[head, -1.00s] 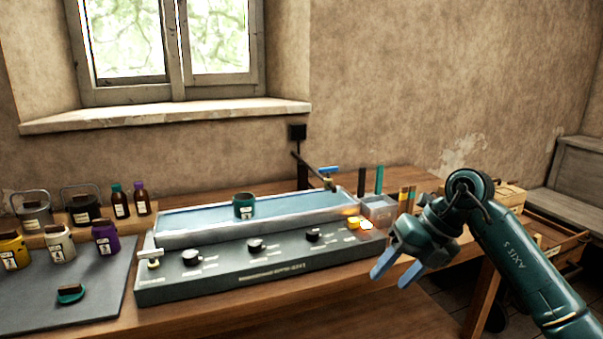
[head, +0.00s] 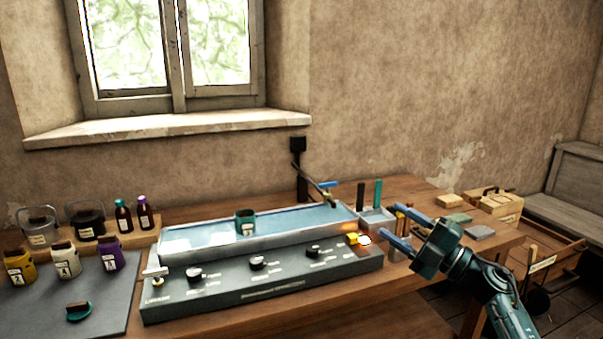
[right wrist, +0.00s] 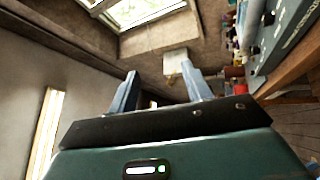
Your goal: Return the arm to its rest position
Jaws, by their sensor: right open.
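My right gripper (head: 400,230) is dark green with blue fingers. In the head view it is at the right front of the wooden table, close to the right end of the grey control panel (head: 265,290). The fingers are apart and point left, with nothing held between them. In the right wrist view the two fingers (right wrist: 158,92) are spread, with the room behind them. My right arm (head: 508,310) comes in from the lower right corner. My left gripper does not show.
A water trough (head: 200,240) holding a green cup (head: 245,222) stands behind the panel. Several labelled jars (head: 65,260) stand on the left. A holder with upright sticks (head: 376,217) is near the gripper. Blocks and a wooden box (head: 500,203) lie at the table's right end.

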